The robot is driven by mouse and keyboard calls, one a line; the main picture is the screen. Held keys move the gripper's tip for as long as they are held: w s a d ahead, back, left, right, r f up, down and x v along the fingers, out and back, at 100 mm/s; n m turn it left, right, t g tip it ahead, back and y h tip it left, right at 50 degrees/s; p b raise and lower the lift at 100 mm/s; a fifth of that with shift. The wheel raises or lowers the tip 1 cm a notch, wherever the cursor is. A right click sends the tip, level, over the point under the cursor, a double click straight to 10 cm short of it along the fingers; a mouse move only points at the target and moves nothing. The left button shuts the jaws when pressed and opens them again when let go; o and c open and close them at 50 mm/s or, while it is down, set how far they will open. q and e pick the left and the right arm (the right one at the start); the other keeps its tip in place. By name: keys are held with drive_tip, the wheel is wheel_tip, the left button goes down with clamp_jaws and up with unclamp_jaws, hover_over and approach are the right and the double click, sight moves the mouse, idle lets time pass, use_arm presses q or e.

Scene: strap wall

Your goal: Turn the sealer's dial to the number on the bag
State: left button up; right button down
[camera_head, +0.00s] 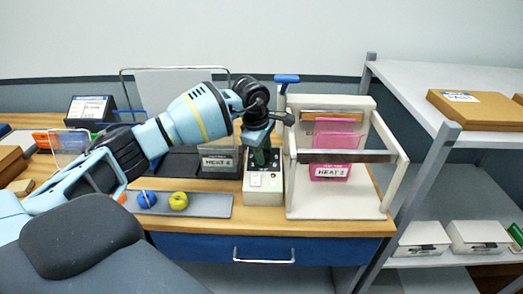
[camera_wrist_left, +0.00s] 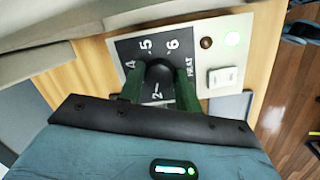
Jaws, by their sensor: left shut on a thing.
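The sealer's control box (camera_head: 264,190) stands on the bench, left of the sealer's white frame (camera_head: 305,203). My left gripper (camera_wrist_left: 159,90) is shut on the dial, with a green finger on either side. The fingers hide part of the scale, and I cannot tell which number the dial points to. A pink bag (camera_head: 336,142) hangs in the sealer frame, with a label that reads HEAT 2. My right gripper is not in view.
A grey holder with a HEAT label (camera_head: 217,163) stands left of the box; its number is unclear. A grey tray (camera_head: 212,207) holds a blue roll (camera_head: 146,199) and a yellow roll (camera_head: 178,201). A shelf rack (camera_head: 445,135) stands at right.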

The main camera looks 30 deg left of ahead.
use_arm(q)
drive_tip(key=shift+r+n, duration=0.1)
drive_tip(key=shift+n, duration=0.5)
drive_tip(key=o, duration=0.7)
drive_tip(key=shift+v, duration=3.7)
drive_tip(key=shift+s, duration=0.15)
